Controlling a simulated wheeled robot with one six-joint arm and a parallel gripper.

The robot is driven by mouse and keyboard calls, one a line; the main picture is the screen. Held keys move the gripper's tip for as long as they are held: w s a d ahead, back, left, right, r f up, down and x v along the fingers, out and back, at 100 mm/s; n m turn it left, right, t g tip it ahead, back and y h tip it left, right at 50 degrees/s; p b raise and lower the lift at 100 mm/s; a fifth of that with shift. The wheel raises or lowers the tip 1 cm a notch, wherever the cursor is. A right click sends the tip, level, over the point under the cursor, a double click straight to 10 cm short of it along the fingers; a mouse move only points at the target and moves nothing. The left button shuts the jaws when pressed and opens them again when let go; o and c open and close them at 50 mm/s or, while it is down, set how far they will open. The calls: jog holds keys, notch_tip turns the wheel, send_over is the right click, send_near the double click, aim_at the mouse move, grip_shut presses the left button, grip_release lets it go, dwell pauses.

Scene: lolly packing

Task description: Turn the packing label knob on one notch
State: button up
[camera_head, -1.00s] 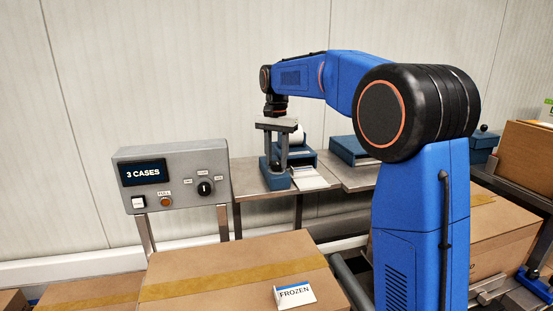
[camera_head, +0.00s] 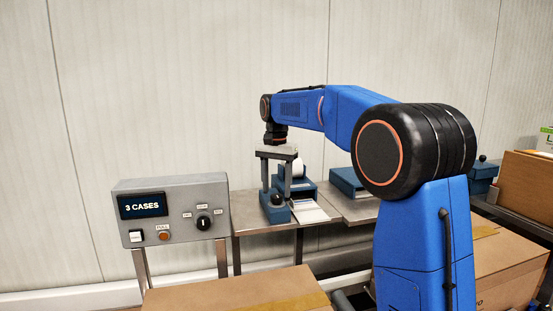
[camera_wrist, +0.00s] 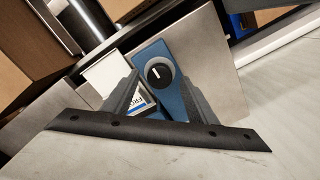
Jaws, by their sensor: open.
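A round black knob (camera_wrist: 160,73) with a white pointer mark sits on the blue body (camera_wrist: 174,100) of a bench unit. In the head view this black knob (camera_head: 277,199) is on the front of the blue unit on the steel table. My gripper (camera_head: 276,184) points down over it, open. In the wrist view the fingertips of my gripper (camera_wrist: 160,80) are on either side of the knob, with gaps; whether they touch it I cannot tell. A white label with partly hidden blue-edged print (camera_wrist: 140,103) shows beside the left finger.
A grey panel (camera_head: 180,190) reading "3 CASES" stands left, with its own black dial (camera_head: 203,222), an orange button (camera_head: 164,236) and a white button. A cardboard case (camera_head: 230,292) is in front. A blue box (camera_head: 349,182) stands right on the table (camera_head: 250,216).

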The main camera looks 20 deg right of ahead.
aim_at(277, 195)
notch_tip(277, 195, up, 16)
jog(key=shift+f, duration=0.15)
dwell(0.3)
jog(key=s+d+f+n+t, duration=0.1)
jog(key=s+d+f, duration=0.15)
jog(key=s, duration=0.45)
jog(key=s+d+f+n+t, duration=0.1)
jog(key=s+f+n, duration=0.15)
jog(key=s, duration=0.55)
jog(key=s+d+f+n, duration=0.1)
jog(key=s+f, duration=0.3)
jog(key=s, duration=0.3)
jog(key=s+d+f+n+t, duration=0.2)
jog(key=s+f+n, duration=0.1)
jog(key=s+f, duration=1.7)
jog(key=shift+s+d+f+t, duration=0.3)
jog(key=shift+f+t, duration=0.1)
jog(key=shift+f, duration=0.55)
